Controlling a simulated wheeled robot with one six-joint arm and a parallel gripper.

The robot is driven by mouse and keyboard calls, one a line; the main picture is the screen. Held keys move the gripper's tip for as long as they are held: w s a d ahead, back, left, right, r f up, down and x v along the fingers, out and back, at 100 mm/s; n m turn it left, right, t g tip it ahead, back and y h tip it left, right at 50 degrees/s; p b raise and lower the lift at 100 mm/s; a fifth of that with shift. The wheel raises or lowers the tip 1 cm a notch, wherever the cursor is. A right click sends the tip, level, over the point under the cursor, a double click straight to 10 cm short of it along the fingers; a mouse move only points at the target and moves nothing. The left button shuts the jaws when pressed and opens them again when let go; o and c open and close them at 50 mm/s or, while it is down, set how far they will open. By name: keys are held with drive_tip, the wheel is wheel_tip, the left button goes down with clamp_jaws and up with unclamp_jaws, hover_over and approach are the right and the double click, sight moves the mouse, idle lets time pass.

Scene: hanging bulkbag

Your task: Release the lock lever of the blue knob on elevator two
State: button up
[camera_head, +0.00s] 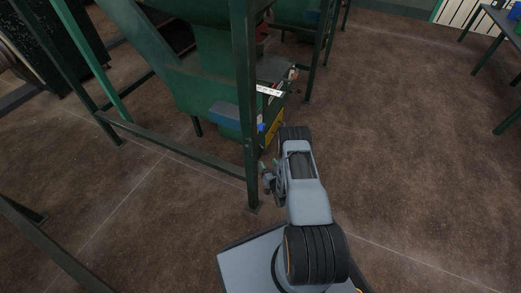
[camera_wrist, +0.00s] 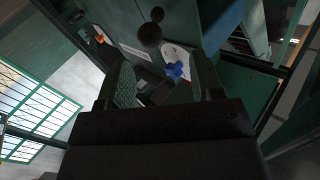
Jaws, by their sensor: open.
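The blue knob (camera_wrist: 175,71) shows in the wrist view on a white plate on a dark green panel, between my fingers in the picture. A small blue spot (camera_head: 261,127) on the green machine in the head view looks like the same knob. My gripper (camera_wrist: 165,68) is open, with two green-padded fingers spread apart and nothing held. Two black balls (camera_wrist: 150,35) stand out just above the knob in the wrist view; I cannot tell which part is the lock lever. In the head view my gripper (camera_head: 269,178) is small and partly hidden, beside a green post.
A green upright post (camera_head: 246,110) stands close left of my arm, with a low green rail (camera_head: 185,152) joining it. A blue box-like part (camera_head: 232,114) is on the machine. Open brown floor (camera_head: 400,150) lies to the right.

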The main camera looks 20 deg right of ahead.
sight(265, 150)
drive_tip(key=w+b, duration=0.1)
drive_tip(key=w, duration=0.1)
drive_tip(key=w+d+b, duration=0.1)
drive_tip(key=w, duration=0.2)
drive_tip(key=w+d+b, duration=0.1)
drive_tip(key=w, duration=0.2)
drive_tip(key=shift+w+f, duration=0.1)
drive_tip(key=shift+w, duration=0.7)
drive_tip(key=shift+c, duration=0.3)
clamp_jaws()
drive_tip(key=shift+a, duration=0.15)
